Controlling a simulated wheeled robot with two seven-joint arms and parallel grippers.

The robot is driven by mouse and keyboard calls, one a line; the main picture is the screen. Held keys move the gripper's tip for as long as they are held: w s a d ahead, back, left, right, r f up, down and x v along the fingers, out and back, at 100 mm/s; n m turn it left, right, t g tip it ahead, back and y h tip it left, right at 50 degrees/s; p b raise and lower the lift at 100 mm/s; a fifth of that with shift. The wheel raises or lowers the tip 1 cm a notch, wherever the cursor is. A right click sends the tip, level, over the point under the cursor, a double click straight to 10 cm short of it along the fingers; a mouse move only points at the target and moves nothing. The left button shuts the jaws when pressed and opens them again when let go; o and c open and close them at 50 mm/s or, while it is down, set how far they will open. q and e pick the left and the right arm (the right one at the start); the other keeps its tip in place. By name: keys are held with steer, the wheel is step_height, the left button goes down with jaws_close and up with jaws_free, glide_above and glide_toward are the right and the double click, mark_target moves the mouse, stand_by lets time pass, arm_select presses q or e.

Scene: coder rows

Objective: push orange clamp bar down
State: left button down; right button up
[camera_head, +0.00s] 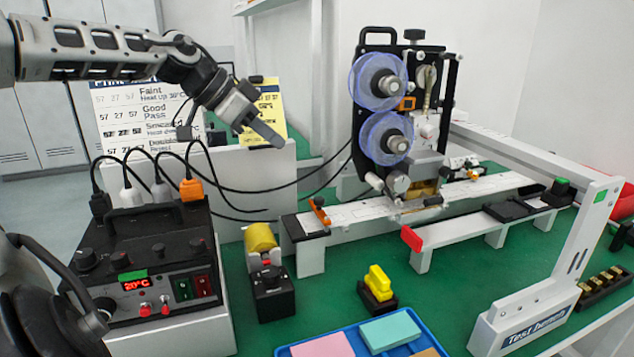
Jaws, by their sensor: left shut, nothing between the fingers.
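The orange clamp bar (319,211) is a small tilted bar on a black block at the left end of the white track (370,211). A smaller orange piece (473,174) sits farther right along the track, beyond the machine. My left gripper (268,134) comes in from the upper left, pointing down and right. It is shut and empty, in front of the yellow note. In the picture it is above and left of the clamp bar, apart from it. My right gripper is not in view.
A black machine (430,75) with two blue-rimmed reels stands over the track. A control box (150,260) with cables is at the left. A yellow roller (260,238), a yellow stamp (377,283) and a blue tray (350,335) occupy the green bench. Cables loop below my left gripper.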

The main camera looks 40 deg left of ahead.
arm_select(q)
glide_above(319, 206)
steer(key=a, duration=0.2)
step_height(319, 206, down, 8)
steer(key=shift+s+d+f, duration=0.1)
steer(key=shift+s+f, duration=0.1)
steer(key=shift+f, duration=0.3)
steer(key=shift+s+d+f, duration=0.1)
steer(key=shift+s+f, duration=0.05)
steer(key=shift+f, duration=0.95)
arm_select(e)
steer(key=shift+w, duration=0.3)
